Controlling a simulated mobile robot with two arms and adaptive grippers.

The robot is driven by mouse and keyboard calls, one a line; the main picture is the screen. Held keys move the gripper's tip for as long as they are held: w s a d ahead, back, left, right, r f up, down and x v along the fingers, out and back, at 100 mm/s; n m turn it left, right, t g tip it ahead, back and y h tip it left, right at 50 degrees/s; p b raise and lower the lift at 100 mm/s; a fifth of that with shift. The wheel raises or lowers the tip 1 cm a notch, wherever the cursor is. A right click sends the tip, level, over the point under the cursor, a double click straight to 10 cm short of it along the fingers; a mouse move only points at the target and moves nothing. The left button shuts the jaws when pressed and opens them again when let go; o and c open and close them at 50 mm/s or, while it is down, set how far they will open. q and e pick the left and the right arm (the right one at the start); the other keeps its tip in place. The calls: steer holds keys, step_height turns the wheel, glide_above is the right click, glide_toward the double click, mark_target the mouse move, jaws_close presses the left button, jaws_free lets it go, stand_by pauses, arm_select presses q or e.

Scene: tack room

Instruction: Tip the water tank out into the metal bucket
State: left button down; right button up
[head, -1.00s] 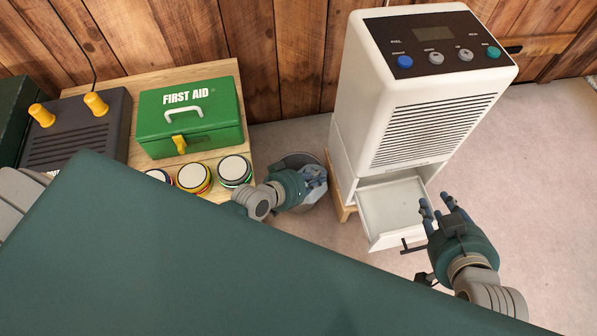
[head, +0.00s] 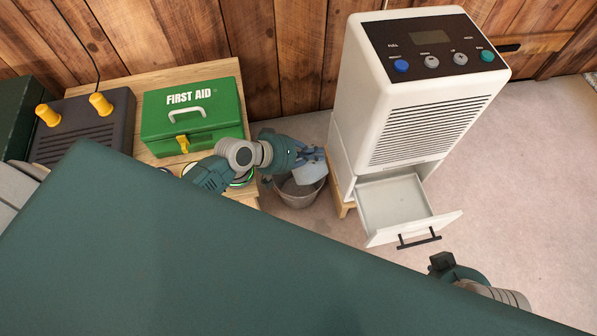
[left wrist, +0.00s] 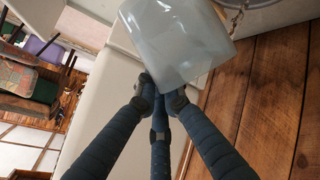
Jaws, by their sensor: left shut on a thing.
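My left gripper (head: 308,157) is shut on the pale, translucent water tank (head: 314,173) and holds it above the metal bucket (head: 298,194). The bucket stands on the floor left of the white appliance; the tank and gripper hide part of its opening. In the left wrist view the fingers of the left gripper (left wrist: 160,95) close at the lower end of the tank (left wrist: 180,42), which looks tilted. I cannot tell whether water is in the tank or flowing. My right gripper (head: 443,264) shows only partly below the open drawer, its fingers not clear.
The white appliance (head: 425,125) stands on a wooden base, its empty-looking drawer (head: 398,206) pulled out with a black handle. A table at the left holds a green first aid box (head: 191,118), a dark unit with yellow knobs (head: 85,125) and round tins. Floor is free at the right.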

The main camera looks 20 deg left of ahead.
arm_select(q)
steer(key=shift+w+a+r, duration=0.1)
steer(key=shift+w+r, duration=0.05)
steer(key=shift+r, duration=0.1)
steer(key=shift+r+n, duration=0.1)
steer(key=shift+n, duration=0.2)
steer(key=shift+g+h, duration=0.3)
steer(key=shift+w+a+r, duration=0.1)
steer(key=shift+r, duration=0.05)
